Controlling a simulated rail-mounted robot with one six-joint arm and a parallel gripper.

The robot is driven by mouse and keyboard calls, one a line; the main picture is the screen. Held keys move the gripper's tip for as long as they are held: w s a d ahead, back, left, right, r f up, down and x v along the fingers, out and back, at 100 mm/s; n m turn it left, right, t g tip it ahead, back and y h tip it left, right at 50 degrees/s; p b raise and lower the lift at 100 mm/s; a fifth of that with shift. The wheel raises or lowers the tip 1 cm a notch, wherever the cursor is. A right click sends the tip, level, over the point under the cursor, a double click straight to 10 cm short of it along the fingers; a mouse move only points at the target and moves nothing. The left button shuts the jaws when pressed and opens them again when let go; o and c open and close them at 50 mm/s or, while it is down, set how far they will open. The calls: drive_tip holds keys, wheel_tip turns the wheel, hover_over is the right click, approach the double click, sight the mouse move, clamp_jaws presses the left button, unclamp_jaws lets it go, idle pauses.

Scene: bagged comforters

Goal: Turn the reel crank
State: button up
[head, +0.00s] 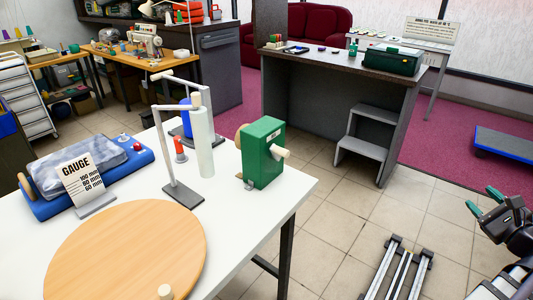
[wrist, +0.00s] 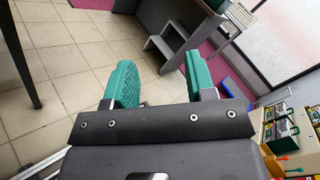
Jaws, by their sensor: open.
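A green box (head: 263,152) stands on the right part of the white table (head: 226,216). A pale wooden peg (head: 281,153) sticks out of its right face, and a brown wooden round part (head: 242,137) shows at its left; I cannot tell for certain which part is the crank. My gripper (head: 485,201) is at the far right of the head view, well away from the table. Its two green fingers are spread and empty, also in the wrist view (wrist: 162,84). The wrist view shows floor between them, and the green box is not in it.
On the table are a large wooden disc (head: 125,252) with a peg, a gauge card (head: 82,182), a blue-based bagged bundle (head: 85,170) and a metal stand with a white roll (head: 201,141). A dark counter (head: 325,110) with grey steps (head: 363,142) stands behind. Tiled floor lies between.

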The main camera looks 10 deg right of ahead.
drive_tip(key=w+a+n+y, duration=0.3)
drive_tip(key=w+a+y, duration=0.1)
drive_tip(key=w+a, duration=0.55)
drive_tip(key=n+g+y, duration=0.4)
drive_tip(key=n+y, duration=0.5)
drive_tip(key=n, duration=2.4)
approach(275, 149)
drive_tip(key=x, duration=0.5)
drive_tip(key=f+x, duration=0.1)
drive_tip(key=x, duration=0.2)
drive_tip(key=shift+w+d, duration=0.25)
drive_tip(key=shift+d, duration=0.1)
drive_tip(key=shift+r, duration=0.1)
drive_tip(key=shift+c, duration=0.5)
